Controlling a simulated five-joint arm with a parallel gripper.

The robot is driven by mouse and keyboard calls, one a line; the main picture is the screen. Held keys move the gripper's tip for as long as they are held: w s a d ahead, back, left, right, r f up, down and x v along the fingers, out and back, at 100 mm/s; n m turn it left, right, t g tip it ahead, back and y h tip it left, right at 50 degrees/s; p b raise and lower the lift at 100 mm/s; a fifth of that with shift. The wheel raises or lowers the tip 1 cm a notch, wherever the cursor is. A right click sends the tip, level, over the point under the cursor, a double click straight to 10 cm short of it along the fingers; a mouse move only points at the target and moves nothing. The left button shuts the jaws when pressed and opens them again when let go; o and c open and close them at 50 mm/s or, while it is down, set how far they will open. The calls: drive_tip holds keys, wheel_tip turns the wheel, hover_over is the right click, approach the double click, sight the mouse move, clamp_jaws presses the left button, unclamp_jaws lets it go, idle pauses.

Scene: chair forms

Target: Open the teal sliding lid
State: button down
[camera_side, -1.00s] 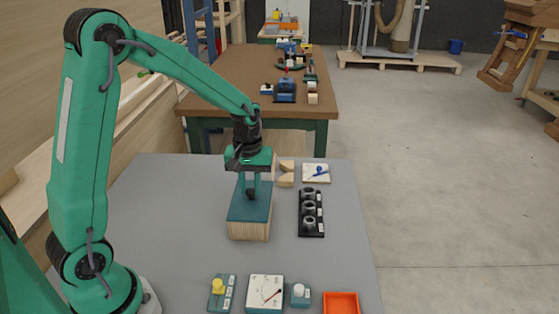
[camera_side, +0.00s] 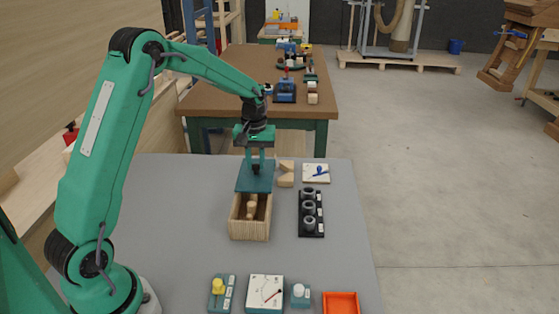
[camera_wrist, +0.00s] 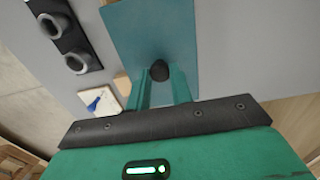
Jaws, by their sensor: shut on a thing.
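The teal sliding lid (camera_side: 256,178) is drawn back toward the far side of the light wooden box (camera_side: 249,230). The near part of the box is uncovered, and a small wooden piece (camera_side: 251,207) shows inside. My gripper (camera_side: 256,168) is above the lid, shut on its dark knob. In the wrist view the lid (camera_wrist: 150,32) runs up the middle, and the round black knob (camera_wrist: 159,70) shows at the fingertips. The lid hides the far part of the box.
A black rack with several dark rings (camera_side: 311,212) stands right of the box. Wooden blocks (camera_side: 286,174) and a white board with a blue tool (camera_side: 316,173) are behind it. A dial panel (camera_side: 265,292) and an orange tray (camera_side: 341,303) are in front.

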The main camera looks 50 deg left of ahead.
drive_tip(key=shift+w+a, duration=1.55)
drive_tip(key=shift+a, duration=0.05)
drive_tip(key=shift+r, duration=0.1)
drive_tip(key=c, duration=1.2)
unclamp_jaws()
drive_tip(key=shift+c, duration=0.2)
wheel_tip(320, 180, up, 8)
